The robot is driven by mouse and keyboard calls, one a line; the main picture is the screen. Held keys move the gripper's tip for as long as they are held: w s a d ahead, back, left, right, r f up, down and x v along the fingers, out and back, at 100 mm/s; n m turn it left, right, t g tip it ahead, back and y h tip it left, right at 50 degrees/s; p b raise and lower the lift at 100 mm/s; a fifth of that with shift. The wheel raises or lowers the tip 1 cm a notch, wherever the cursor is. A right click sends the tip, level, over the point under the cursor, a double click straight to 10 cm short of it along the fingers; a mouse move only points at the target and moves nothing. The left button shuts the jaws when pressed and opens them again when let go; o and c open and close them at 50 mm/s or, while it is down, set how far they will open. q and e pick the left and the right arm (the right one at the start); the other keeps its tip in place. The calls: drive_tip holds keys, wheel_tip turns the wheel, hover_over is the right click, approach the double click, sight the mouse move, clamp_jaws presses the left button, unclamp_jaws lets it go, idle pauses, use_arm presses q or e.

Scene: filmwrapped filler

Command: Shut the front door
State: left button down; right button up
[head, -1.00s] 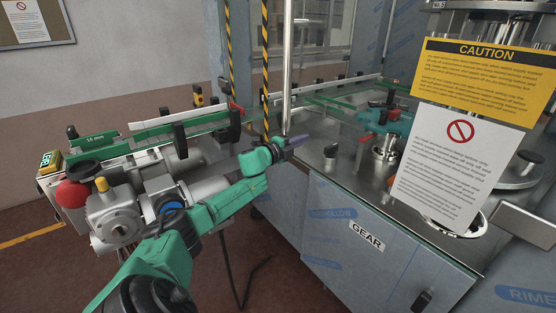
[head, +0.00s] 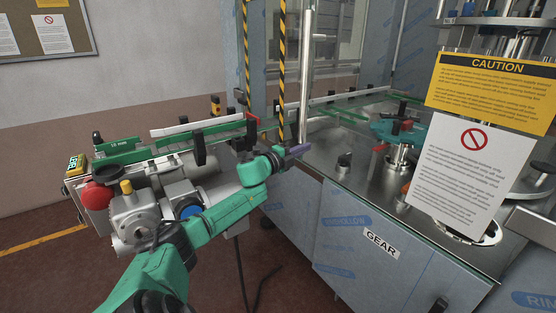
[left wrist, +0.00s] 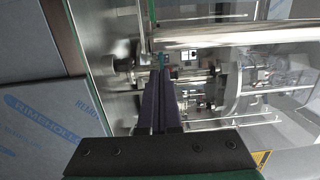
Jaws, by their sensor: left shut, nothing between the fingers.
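The front door seems to be the clear panel carrying a yellow caution sign (head: 490,92) and a white notice (head: 470,175) in the head view. Its edges are hard to make out, and I cannot tell how far it stands open. A tall shiny vertical bar (head: 306,75), possibly its handle, stands at the machine's left side. My left gripper (head: 298,151) is shut and empty just below the bar's lower end. In the left wrist view its dark fingers (left wrist: 160,100) lie together, close to a shiny bar (left wrist: 235,36); contact cannot be told. My right gripper is out of view.
A green-railed conveyor (head: 180,140) with a motor (head: 135,215) is at the left, close to my left arm. Yellow-black striped posts (head: 282,80) stand behind the gripper.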

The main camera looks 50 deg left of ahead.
use_arm(q)
drive_tip(key=s+a+b, duration=0.1)
drive_tip(key=s, duration=0.6)
drive_tip(key=shift+s+f, duration=0.25)
drive_tip(key=shift+f, duration=0.15)
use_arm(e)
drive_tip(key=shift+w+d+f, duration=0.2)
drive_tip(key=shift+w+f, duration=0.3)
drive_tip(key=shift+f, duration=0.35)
